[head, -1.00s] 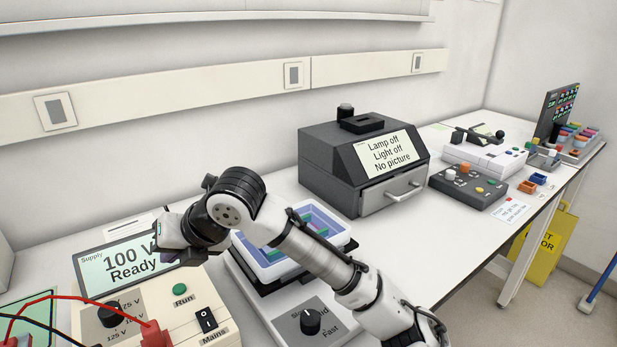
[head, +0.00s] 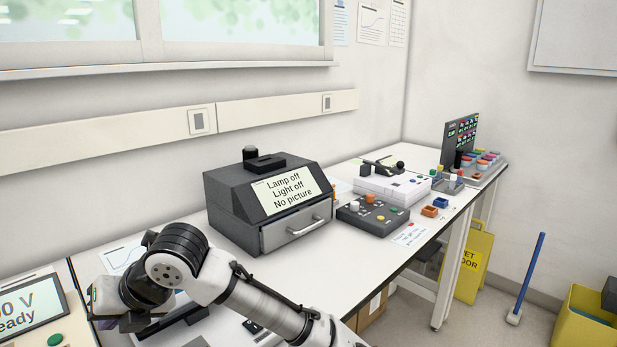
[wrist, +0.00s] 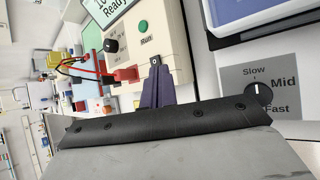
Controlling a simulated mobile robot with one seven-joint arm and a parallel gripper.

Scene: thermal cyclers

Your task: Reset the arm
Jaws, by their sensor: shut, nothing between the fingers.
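My gripper (wrist: 156,82) shows in the wrist view with its dark narrow fingers together and nothing between them. The fingers appear in front of the cream power supply (wrist: 165,20), near its red plug and below its green Run button. I cannot tell whether they touch it. In the head view my arm is folded at the lower left, over the bench, and its white and black links hide part of the rocker. The fingertips cannot be made out there.
The power supply's screen (head: 30,308) is cut off at the left. A dark grey imager (head: 232,207) with a drawer stands behind my arm. A control box (head: 372,214) and white instrument (head: 392,187) stand further right. The bench front (head: 345,270) is clear. The rocker's speed knob (wrist: 258,92) shows too.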

